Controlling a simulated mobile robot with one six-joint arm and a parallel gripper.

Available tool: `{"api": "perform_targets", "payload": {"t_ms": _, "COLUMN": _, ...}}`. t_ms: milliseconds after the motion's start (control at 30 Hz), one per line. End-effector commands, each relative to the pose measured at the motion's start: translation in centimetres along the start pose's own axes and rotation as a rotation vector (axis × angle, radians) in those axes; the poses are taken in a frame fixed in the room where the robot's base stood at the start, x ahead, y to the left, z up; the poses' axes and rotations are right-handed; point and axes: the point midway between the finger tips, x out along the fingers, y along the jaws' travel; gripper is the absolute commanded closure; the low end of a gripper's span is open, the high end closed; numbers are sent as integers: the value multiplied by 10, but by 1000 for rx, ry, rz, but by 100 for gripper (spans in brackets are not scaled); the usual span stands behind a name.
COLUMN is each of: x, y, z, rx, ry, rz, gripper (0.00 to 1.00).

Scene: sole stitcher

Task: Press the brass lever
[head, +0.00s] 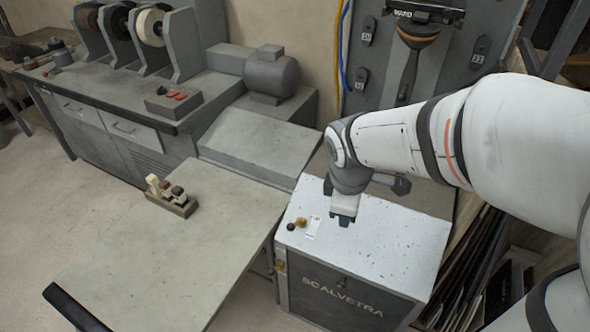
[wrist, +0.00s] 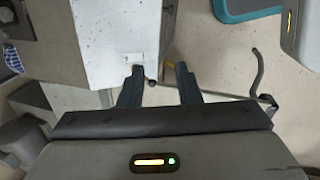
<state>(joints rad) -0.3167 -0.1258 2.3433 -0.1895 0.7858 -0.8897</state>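A small brass-coloured piece (head: 301,222) stands near the left edge of the speckled white top of the SCALVETRA cabinet (head: 385,245), beside a dark knob (head: 291,227). Another small brass-coloured part (head: 280,267) sits low at the cabinet's left edge. I cannot tell for sure which is the brass lever. My gripper (head: 343,219) points down over the white top, to the right of the brass piece and apart from it. In the wrist view my gripper (wrist: 160,70) has its two dark fingers spread with nothing held, and the white top (wrist: 105,40) lies beyond them.
A small white label (head: 313,228) lies between the brass piece and my gripper. A grey panel with a hanging brush (head: 411,60) stands behind my arm.

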Motion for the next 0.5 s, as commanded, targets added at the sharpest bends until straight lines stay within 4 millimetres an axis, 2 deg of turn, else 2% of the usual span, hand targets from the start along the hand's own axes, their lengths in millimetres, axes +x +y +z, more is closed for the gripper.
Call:
{"api": "perform_targets", "payload": {"t_ms": 33, "x": 19, "y": 0, "z": -17, "rx": -145, "ry": -9, "rz": -5, "gripper": 74}}
{"api": "perform_targets", "payload": {"t_ms": 167, "x": 51, "y": 0, "z": -55, "rx": -526, "ry": -30, "rz": -8, "gripper": 84}}
{"api": "perform_targets", "payload": {"t_ms": 367, "x": 100, "y": -11, "z": -112, "rx": -1080, "ry": -55, "rz": -17, "gripper": 100}}
{"api": "perform_targets", "payload": {"t_ms": 500, "x": 126, "y": -21, "z": -142, "rx": -1368, "ry": -67, "rz": -22, "gripper": 100}}
